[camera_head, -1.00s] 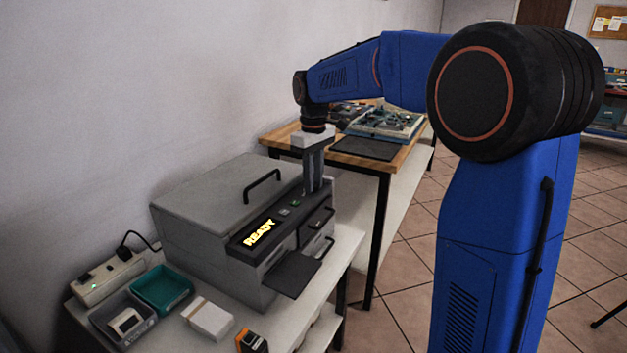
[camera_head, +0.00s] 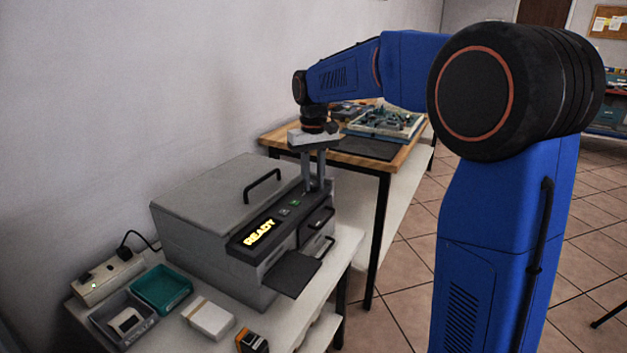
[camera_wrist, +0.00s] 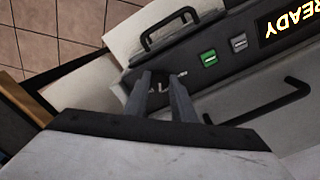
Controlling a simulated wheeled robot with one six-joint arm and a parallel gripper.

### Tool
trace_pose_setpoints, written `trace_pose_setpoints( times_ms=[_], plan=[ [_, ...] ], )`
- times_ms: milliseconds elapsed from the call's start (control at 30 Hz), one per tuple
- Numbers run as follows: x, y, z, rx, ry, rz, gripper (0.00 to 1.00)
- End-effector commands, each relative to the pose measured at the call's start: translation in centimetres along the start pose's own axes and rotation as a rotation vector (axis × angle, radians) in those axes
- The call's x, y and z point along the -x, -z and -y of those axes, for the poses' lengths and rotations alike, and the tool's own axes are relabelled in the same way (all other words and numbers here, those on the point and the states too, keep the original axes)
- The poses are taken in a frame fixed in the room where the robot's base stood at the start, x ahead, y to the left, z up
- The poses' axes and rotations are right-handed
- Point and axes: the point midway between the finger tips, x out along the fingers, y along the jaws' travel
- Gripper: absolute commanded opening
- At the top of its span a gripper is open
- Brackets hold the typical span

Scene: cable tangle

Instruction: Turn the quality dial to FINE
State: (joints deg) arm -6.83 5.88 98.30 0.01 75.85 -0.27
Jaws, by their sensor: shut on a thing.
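The grey printer (camera_head: 215,215) stands on a white table, its dark front panel (camera_head: 275,228) showing READY on a lit display (camera_head: 259,232). My gripper (camera_head: 317,187) points straight down at the far end of this panel. In the wrist view, my gripper (camera_wrist: 165,84) has its two fingers closed around the small dark quality dial (camera_wrist: 159,80) at the panel's end. The fingers hide most of the dial. Small pale marks show beside it, but I cannot read them or tell which setting it points to.
A green button (camera_wrist: 208,58) and a grey button (camera_wrist: 239,42) sit beside the dial. The printer has a lid handle (camera_head: 262,186), drawer handles and an output tray (camera_head: 291,274). A teal tray (camera_head: 161,289), a white box (camera_head: 208,318) and a power strip (camera_head: 108,277) lie nearby.

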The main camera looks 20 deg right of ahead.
Motion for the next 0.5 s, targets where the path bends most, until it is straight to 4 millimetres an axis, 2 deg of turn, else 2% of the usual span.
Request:
trace_pose_setpoints(
  times_ms=[500],
  plan=[
    [0.06,0.06,0.08,-0.432,0.0,-0.002,0.01]
  ],
)
